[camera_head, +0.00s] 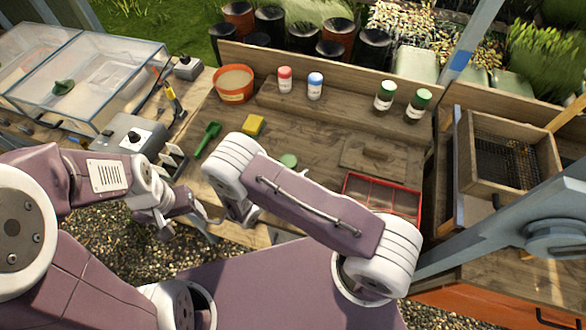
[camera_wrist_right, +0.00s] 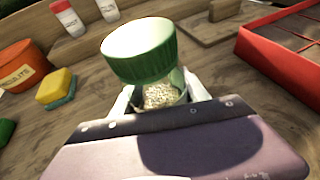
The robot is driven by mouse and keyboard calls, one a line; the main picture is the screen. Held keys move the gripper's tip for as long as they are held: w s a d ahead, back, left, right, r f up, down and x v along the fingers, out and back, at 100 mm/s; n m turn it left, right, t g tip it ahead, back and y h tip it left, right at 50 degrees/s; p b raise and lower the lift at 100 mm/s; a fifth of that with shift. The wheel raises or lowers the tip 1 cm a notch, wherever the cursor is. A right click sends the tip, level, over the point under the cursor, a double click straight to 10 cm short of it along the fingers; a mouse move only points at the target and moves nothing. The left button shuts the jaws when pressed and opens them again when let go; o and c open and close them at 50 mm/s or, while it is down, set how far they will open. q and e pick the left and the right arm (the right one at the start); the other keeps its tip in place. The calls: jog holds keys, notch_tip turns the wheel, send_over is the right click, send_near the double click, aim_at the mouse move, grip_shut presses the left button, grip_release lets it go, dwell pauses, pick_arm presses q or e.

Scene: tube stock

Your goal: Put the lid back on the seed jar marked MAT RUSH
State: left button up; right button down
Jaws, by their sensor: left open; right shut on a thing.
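A seed jar (camera_wrist_right: 160,97) of clear material with pale seeds shows in the right wrist view, between the white fingers of my right gripper (camera_wrist_right: 158,100). The gripper is shut on it. A green ridged lid (camera_wrist_right: 140,55) with a bright top is over the jar's mouth; I cannot tell whether it is fully seated. The lid also shows in the head view (camera_head: 289,160), just beyond my right arm, which hides the jar and gripper there. The jar's marking is out of sight. My left gripper (camera_head: 187,222) is open and empty near the bench's front edge.
Two green-capped jars (camera_head: 385,96) (camera_head: 418,104), a red-capped jar (camera_head: 285,80) and a blue-capped jar (camera_head: 315,86) stand at the back. An orange pot (camera_head: 233,84), yellow sponge (camera_head: 253,125), green scoop (camera_head: 207,139) and red tray (camera_head: 382,178) surround the work area.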

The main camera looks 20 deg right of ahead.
jog(key=shift+f, duration=0.1)
jog(key=c, duration=0.6)
grip_release()
jog(key=shift+o, duration=0.2)
jog(key=shift+r, duration=0.25)
jog(key=shift+s+a, duration=0.25)
jog(key=shift+a, duration=0.1)
jog(key=b+v, duration=0.1)
jog(key=v, duration=1)
jog(key=shift+s+a+b, duration=0.1)
jog(key=shift+b, duration=0.25)
